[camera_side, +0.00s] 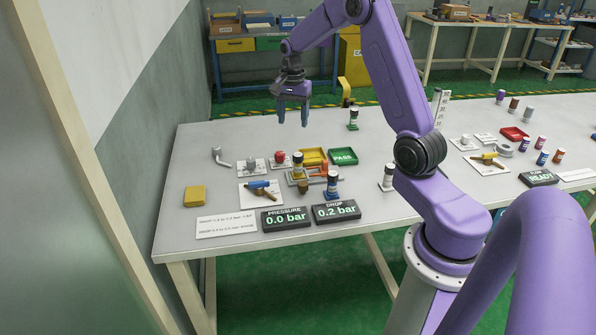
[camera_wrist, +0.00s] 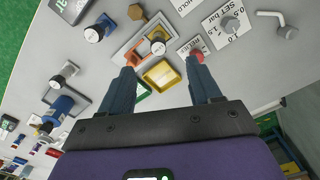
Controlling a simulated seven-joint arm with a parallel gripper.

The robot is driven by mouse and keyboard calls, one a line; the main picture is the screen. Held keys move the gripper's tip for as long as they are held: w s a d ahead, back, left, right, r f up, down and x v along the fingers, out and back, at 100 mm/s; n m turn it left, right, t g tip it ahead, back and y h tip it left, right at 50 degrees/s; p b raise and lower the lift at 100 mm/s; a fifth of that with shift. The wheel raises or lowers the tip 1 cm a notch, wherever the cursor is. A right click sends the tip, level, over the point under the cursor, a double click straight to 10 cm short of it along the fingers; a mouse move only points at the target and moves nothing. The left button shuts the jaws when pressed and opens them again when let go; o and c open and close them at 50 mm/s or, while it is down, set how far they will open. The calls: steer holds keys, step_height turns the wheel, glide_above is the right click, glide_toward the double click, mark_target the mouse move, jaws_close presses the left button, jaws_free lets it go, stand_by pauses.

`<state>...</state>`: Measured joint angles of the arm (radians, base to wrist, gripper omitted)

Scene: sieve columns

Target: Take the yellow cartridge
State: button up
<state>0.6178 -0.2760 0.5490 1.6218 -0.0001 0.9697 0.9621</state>
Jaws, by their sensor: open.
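A short upright cartridge (camera_side: 298,173) with a pale top, dark collar and what looks like a yellow body stands in the orange-edged holder on the bench. In the wrist view its round top (camera_wrist: 157,46) shows just beyond my fingertips. Its body is mostly hidden there, so its colour is hard to tell. My gripper (camera_side: 293,122) is open and empty, pointing down, well above the bench and behind the holder. In the wrist view my gripper (camera_wrist: 162,66) has its two fingers spread apart, with a yellow tray (camera_wrist: 160,76) seen between them.
A blue-banded cartridge (camera_side: 332,184) stands right of the holder, and a green-banded one (camera_side: 353,118) stands farther back. A red button (camera_side: 280,157) and green PASS tray (camera_side: 344,157) are close by. Displays (camera_side: 286,219) line the front. The bench's back left is clear.

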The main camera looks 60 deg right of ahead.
mark_target(297, 156)
steer(key=shift+m, duration=0.4)
steer(key=f, duration=0.4)
steer(key=d+f, duration=0.1)
steer(key=f, duration=0.3)
steer(key=d+f, duration=0.1)
steer(key=f, duration=0.3)
steer(key=shift+f, duration=0.4)
steer(key=shift+d+f, duration=0.2)
steer(key=shift+f, duration=2.35)
steer(key=shift+c, duration=0.3)
jaws_close()
